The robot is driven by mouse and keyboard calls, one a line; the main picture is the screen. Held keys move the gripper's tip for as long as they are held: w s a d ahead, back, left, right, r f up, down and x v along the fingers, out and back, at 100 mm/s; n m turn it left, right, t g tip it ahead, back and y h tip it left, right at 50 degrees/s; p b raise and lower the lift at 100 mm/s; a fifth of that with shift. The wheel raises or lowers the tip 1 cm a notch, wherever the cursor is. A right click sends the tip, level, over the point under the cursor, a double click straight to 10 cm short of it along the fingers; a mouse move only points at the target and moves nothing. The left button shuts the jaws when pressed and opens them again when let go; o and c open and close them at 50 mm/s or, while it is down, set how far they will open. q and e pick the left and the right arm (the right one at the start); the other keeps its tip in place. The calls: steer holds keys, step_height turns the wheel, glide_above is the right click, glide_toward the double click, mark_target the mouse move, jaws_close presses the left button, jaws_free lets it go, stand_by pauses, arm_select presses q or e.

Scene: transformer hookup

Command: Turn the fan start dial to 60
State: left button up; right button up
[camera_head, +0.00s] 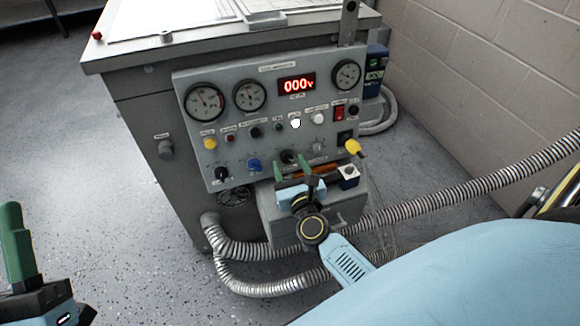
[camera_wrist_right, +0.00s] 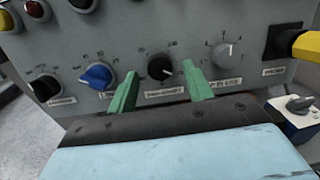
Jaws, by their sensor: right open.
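A row of dials lines the lower part of the control panel: a black dial (camera_wrist_right: 46,88) at left, a blue dial (camera_wrist_right: 97,76), a second black dial (camera_wrist_right: 161,67) and a silver dial (camera_wrist_right: 228,55). Their labels are too blurred to read, so I cannot tell by name which is the fan start dial. My right gripper (camera_wrist_right: 160,74) is open, its green fingers either side of and just short of the second black dial, with nothing between them. In the head view this gripper (camera_head: 292,169) is before the same dial (camera_head: 288,157). My left gripper (camera_head: 15,245) is partly visible at lower left, away from the panel.
The panel (camera_head: 320,100) also carries gauges, a red display (camera_head: 297,85) reading 000, buttons and a red switch (camera_head: 338,112). A yellow plug (camera_head: 353,147) sticks out at right, close to the right gripper. Ribbed hoses (camera_head: 440,207) run below. Open floor lies at left.

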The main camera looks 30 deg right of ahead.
steer(key=shift+w+d, duration=0.1)
steer(key=shift+w, duration=0.15)
steer(key=c, duration=1)
steer(key=shift+n, duration=0.3)
